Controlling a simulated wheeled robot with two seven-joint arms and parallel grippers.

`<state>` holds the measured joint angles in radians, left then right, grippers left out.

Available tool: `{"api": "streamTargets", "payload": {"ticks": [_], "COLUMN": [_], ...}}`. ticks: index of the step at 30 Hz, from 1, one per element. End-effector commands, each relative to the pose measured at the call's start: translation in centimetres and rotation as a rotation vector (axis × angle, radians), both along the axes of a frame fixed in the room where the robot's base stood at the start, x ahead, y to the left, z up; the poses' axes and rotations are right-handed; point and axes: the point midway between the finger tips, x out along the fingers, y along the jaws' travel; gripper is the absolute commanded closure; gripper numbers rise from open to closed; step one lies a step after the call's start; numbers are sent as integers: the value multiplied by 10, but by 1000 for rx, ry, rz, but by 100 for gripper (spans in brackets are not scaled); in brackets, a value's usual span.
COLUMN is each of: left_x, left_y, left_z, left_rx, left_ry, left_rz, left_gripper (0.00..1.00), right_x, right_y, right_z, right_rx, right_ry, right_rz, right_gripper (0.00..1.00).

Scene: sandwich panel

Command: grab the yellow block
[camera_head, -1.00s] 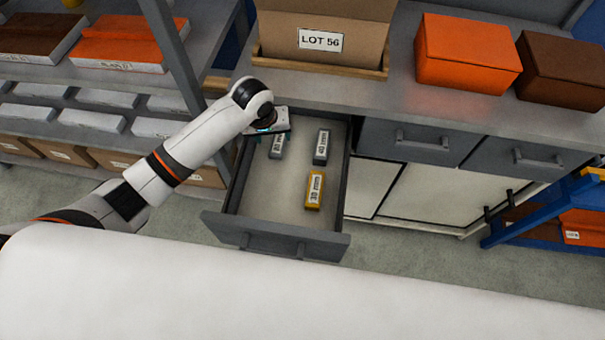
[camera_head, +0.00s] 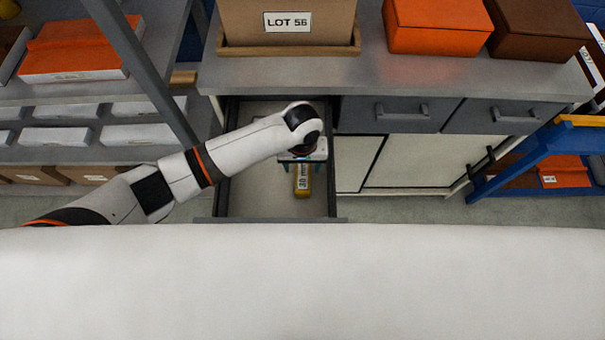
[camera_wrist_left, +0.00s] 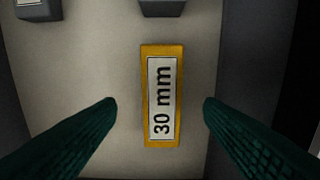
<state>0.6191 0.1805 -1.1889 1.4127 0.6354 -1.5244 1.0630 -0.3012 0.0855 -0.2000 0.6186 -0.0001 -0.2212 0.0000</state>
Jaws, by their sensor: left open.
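The yellow block (camera_head: 303,181) lies in the open drawer (camera_head: 250,190), partly hidden under my left gripper (camera_head: 303,160) in the head view. In the left wrist view the yellow block (camera_wrist_left: 162,95) shows whole, with a white "30 mm" label on top. My left gripper's dark green fingers (camera_wrist_left: 160,112) are spread wide in that view, one to each side of the block's lower half. They do not touch it. How high they are above it I cannot tell. My right gripper is not in view.
Two dark grey blocks, one at the top left (camera_wrist_left: 38,9) and one at the top middle (camera_wrist_left: 162,7), lie in the drawer beyond the yellow block. The drawer's side wall (camera_wrist_left: 228,60) stands close on the right. A LOT 56 box (camera_head: 290,25) sits on the counter above.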

Motion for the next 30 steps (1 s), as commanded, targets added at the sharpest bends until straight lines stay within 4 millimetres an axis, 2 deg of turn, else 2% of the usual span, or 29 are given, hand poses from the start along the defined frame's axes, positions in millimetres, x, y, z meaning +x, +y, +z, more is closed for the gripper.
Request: {"api": "streamTargets", "payload": {"ticks": [7, 16, 25, 30], "left_x": [-3, -3, -3, -3], "left_y": [-1, -2, -2, -2], "left_z": [-35, -39, -39, -39], "left_rx": [2, -1, 0, 0], "left_ry": [1, -1, -1, -1], "left_rz": [1, 1, 1, 1], "left_gripper": [38, 38, 87, 89], "right_x": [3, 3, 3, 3], "right_y": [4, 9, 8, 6], "right_z": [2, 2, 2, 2], "right_rx": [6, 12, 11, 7], "right_ry": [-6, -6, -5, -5], "right_rz": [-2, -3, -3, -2], "right_gripper": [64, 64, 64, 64]}}
